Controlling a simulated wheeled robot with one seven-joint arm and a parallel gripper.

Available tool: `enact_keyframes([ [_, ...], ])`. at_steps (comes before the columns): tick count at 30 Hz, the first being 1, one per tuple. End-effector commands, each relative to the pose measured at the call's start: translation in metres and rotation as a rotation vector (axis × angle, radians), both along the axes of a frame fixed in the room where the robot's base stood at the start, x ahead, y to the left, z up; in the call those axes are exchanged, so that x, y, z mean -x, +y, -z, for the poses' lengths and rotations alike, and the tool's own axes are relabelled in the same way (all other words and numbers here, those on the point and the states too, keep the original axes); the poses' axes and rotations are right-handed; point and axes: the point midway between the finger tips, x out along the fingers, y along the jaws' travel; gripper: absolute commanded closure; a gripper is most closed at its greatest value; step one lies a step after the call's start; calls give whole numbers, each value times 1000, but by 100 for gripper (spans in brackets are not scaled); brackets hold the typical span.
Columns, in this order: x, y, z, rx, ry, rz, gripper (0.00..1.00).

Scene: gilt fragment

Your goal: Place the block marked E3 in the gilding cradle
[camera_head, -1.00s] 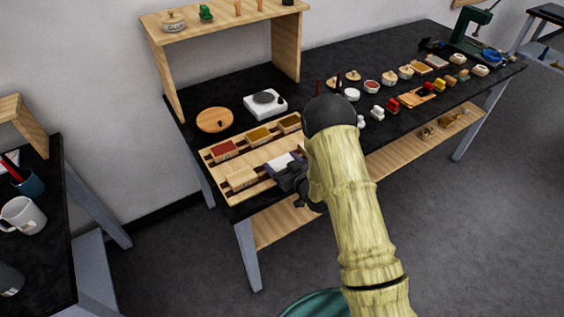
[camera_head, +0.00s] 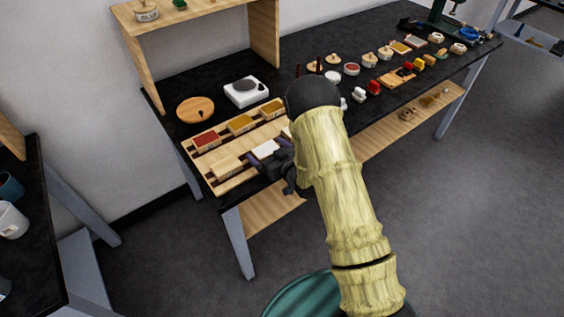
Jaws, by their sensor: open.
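A slotted wooden tray (camera_head: 218,188) lies at the left front of the black workbench. Its back row holds a red-topped block (camera_head: 206,140) and two yellow-topped blocks, the nearer one (camera_head: 241,124) beside the red. Its front row holds a plain wooden block (camera_head: 227,167) and a white-topped piece with purplish sides (camera_head: 264,149). No marking is legible, so I cannot tell which block is E3 or which part is the gilding cradle. My gripper (camera_head: 284,165) is open at the tray's right front, close to the white-topped piece; my arm partly hides its fingers and the tray's right end.
A round wooden board (camera_head: 195,109) and a white scale-like device (camera_head: 246,92) stand behind the tray. A wooden shelf (camera_head: 264,35) rises at the back. Several small pots and coloured pieces line the bench (camera_head: 330,45) to the right. Another table with mugs (camera_head: 12,220) is at the left.

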Motion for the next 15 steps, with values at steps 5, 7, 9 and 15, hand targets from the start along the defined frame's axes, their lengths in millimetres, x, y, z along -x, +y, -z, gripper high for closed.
enact_keyframes([
  [5,24,-18,-4,1,2,3,0],
  [7,35,-25,-6,0,1,2,0],
  [9,45,-32,-9,0,1,3,0],
  [15,73,-51,-16,0,1,2,0],
])
